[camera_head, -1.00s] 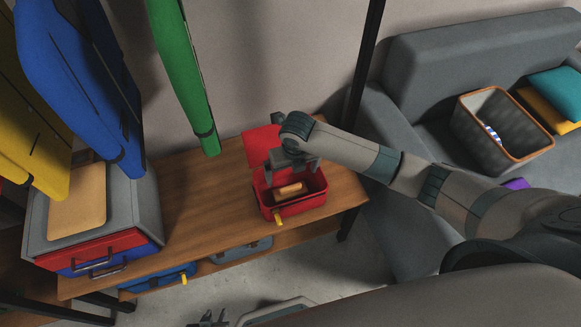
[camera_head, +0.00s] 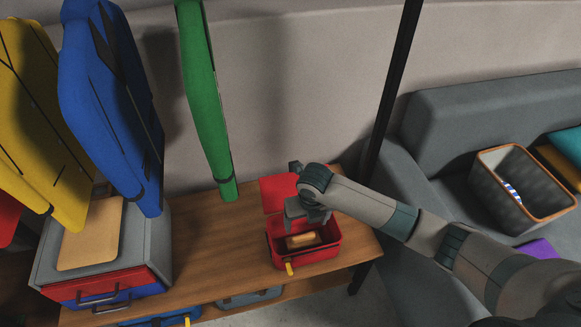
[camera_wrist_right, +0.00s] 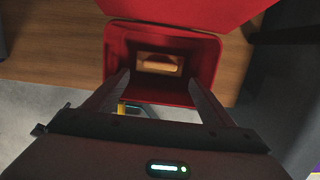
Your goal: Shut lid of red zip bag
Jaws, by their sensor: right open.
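The red zip bag (camera_head: 318,257) stands open on the wooden bench; its inside also shows in the right wrist view (camera_wrist_right: 116,62). Its red lid (camera_head: 274,194) is raised at the back, and part of it spans the top of the wrist view (camera_wrist_right: 190,9). A tan block (camera_head: 303,241) lies inside the bag. A yellow tab (camera_head: 290,269) hangs at the front. My right gripper (camera_head: 308,217) is over the bag, near the lid and partly hiding it. In the wrist view its fingers (camera_wrist_right: 158,80) are apart with nothing between them. My left gripper is out of view.
The wooden bench (camera_head: 215,240) is clear left of the bag. A grey case with red and blue drawers (camera_head: 105,285) stands at its left end. Blue (camera_head: 110,110), yellow and green (camera_head: 207,100) hanging items are above. A dark post (camera_head: 392,95) and grey sofa (camera_head: 450,110) are right.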

